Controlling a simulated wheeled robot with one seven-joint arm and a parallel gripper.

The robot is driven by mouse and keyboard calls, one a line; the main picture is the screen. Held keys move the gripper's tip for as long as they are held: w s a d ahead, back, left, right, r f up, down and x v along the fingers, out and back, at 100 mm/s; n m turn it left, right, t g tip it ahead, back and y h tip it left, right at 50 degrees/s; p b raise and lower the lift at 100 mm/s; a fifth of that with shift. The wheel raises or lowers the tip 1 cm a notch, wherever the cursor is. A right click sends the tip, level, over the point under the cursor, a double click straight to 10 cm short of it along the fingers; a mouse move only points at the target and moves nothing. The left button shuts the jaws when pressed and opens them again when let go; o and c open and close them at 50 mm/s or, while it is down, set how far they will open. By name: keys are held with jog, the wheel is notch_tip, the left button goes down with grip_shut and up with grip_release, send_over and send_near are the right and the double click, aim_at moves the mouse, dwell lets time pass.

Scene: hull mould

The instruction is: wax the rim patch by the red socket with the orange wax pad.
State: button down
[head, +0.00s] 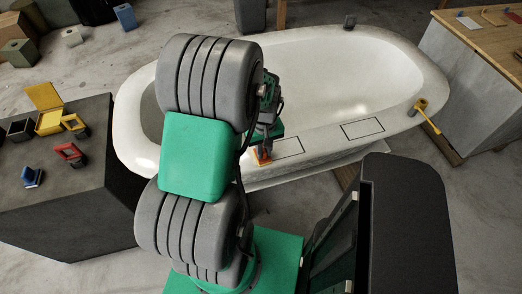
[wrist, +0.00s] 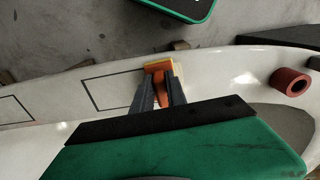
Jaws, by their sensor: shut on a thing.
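My gripper (wrist: 160,84) is shut on the orange wax pad (wrist: 158,66), which has an orange handle between the fingers. In the head view the pad (head: 262,157) is at the near rim of the white hull mould (head: 330,75). An outlined rim patch (wrist: 112,80) lies just left of the pad in the wrist view, and the pad is at its right end. In the head view this patch (head: 288,147) is right of the pad. I cannot tell whether the pad touches the rim. The red socket (wrist: 291,82) stands on the rim farther right in the wrist view; my arm likely hides it in the head view.
A dark table (head: 60,210) at left holds a yellow box, red and yellow holders and a blue item. A wood-topped bench (head: 470,40) stands at right.

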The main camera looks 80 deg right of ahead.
jog(key=s, duration=0.1)
jog(key=s+d, duration=0.1)
jog(key=s, duration=0.1)
jog(key=shift+s+d+f+b, duration=0.1)
jog(key=shift+s+d+b, duration=0.1)
jog(key=shift+s+d, duration=0.35)
jog(key=shift+s+d+b, duration=0.2)
jog(key=shift+s+d, duration=0.05)
jog(key=shift+s, duration=0.55)
jog(key=shift+s+d+b, duration=0.25)
jog(key=shift+s+d, duration=0.5)
jog(key=shift+s, duration=0.5)
jog(key=shift+s+d+b, duration=0.2)
jog(key=shift+s+d, duration=0.6)
jog(key=shift+s, duration=0.5)
jog(key=shift+s+d+b, duration=0.25)
jog(key=shift+s+d, duration=0.5)
jog(key=shift+s, duration=0.5)
jog(key=shift+w+d, duration=0.5)
jog(key=shift+d, duration=0.35)
jog(key=shift+w+d, duration=0.45)
jog(key=shift+d, duration=0.4)
